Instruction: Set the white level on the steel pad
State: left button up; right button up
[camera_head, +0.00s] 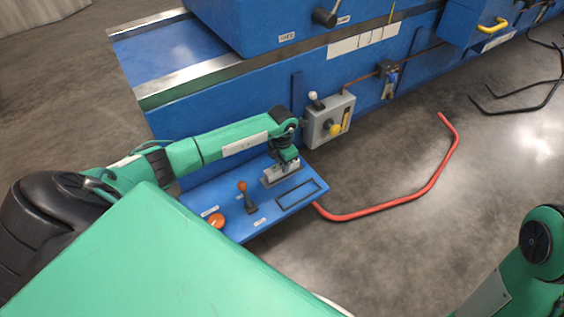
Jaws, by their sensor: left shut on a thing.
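My left gripper (287,158) points down over the far right part of a blue shelf (232,224). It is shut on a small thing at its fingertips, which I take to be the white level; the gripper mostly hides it. A pale grey, steel-looking block (281,174) lies on the shelf right under the fingertips. I cannot tell where the level ends and the steel pad begins, or whether they touch. A dark empty rectangular frame (298,195) lies just in front of the block. My right gripper is out of view.
The shelf also bears an orange-topped lever (243,188) and an orange button (217,220). A grey box (328,120) with white and yellow knobs is fixed on the blue machine (230,95) behind. A red bent rail (400,203) runs right of the shelf above open floor.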

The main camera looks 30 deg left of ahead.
pick_arm(q)
jog(key=shift+f, duration=0.4)
dwell(0.5)
jog(key=o, duration=1.2)
